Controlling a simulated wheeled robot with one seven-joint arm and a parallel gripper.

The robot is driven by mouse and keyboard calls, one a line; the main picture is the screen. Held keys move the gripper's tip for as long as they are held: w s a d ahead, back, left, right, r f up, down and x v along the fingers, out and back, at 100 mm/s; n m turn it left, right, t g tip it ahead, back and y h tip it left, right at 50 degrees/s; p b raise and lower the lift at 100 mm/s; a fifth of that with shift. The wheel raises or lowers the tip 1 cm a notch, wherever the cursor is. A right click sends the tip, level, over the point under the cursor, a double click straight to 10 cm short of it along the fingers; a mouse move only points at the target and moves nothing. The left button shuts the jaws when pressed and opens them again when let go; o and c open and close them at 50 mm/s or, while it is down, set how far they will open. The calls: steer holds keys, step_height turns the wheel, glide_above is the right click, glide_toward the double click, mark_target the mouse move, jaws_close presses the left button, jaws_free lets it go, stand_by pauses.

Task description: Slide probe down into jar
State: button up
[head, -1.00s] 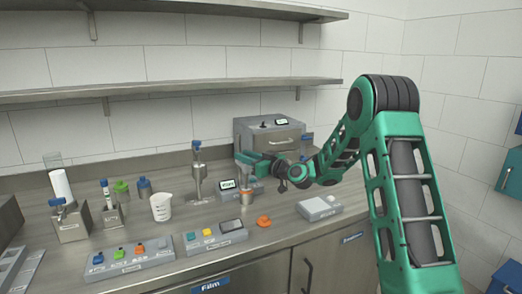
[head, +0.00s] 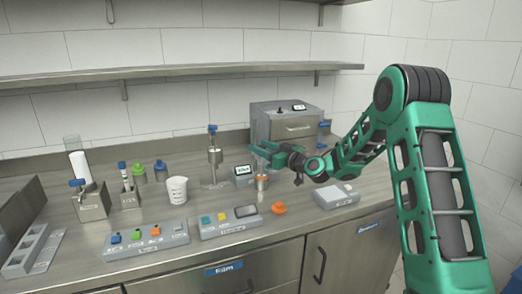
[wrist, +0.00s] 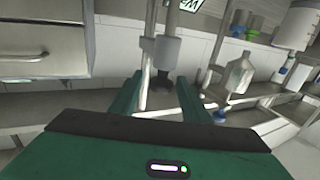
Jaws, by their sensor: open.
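My gripper (head: 262,150) is open. In the head view it is above a small metallic jar (head: 262,184) with an orange tint, near the small display unit (head: 243,173). In the wrist view the two green fingers of my gripper (wrist: 157,92) are apart, on either side of a slim pale rod with a grey block (wrist: 164,52) and a dark end. This looks like the probe, but I cannot tell for sure. Whether the fingers touch it is unclear. The gripper hides the probe in the head view, so its height over the jar cannot be told.
A grey oven-like box (head: 290,125) is behind. An orange knob-like piece (head: 278,208), a button panel (head: 228,221) and a pale flat device (head: 335,196) are in front. A white beaker (head: 177,190) stands further left.

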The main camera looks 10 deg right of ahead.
steer(key=v, duration=1)
steer(key=shift+s+d, duration=0.25)
steer(key=s+d+f+m+g+h, duration=0.1)
steer(key=s+d+f+g+h, duration=0.15)
steer(key=s, duration=0.45)
steer(key=s+d+f+m+g+h, duration=0.1)
steer(key=s+d+f+g+h, duration=0.15)
steer(key=s, duration=0.45)
steer(key=s+d+f+m+g+h, duration=0.1)
steer(key=s+d+f+g+h, duration=0.2)
steer(key=s, duration=0.4)
steer(key=s+d+m+g, duration=0.2)
steer(key=s+m, duration=0.1)
steer(key=s, duration=0.7)
steer(key=s+d+r+m+g+h, duration=0.1)
steer(key=s+d+m+g, duration=0.2)
steer(key=s, duration=0.7)
steer(key=s+d+r+m+g, duration=0.1)
steer(key=s+d+m+g, duration=0.1)
steer(key=s, duration=0.8)
steer(key=shift+d+m, duration=0.55)
steer(key=shift+m, duration=0.35)
steer(key=shift+w+r, duration=0.1)
steer(key=shift+r, duration=0.05)
